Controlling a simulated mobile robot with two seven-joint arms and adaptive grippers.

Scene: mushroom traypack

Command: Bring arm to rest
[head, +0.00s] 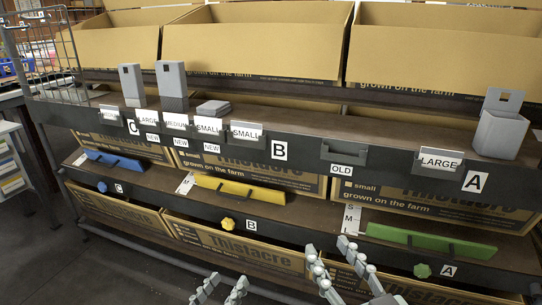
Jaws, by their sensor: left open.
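My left gripper (221,287) shows at the bottom edge, left of centre. Its two fingers are apart, with nothing visible between them. My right gripper (328,247) reaches up from the bottom, right of centre. Its two fingers are also apart, with nothing visible between them. Both grippers appear in front of the lower shelf of the rack and hold nothing that I can see. The rest of both arms is mostly outside the picture.
A dark rack holds cardboard boxes (255,45) on several levels. Blue (115,160), yellow (240,192) and green (432,241) handled bars lie on the lower shelf. Grey holders (132,85) and a grey bin (499,133) stand above. Floor (60,265) shows clear at lower left.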

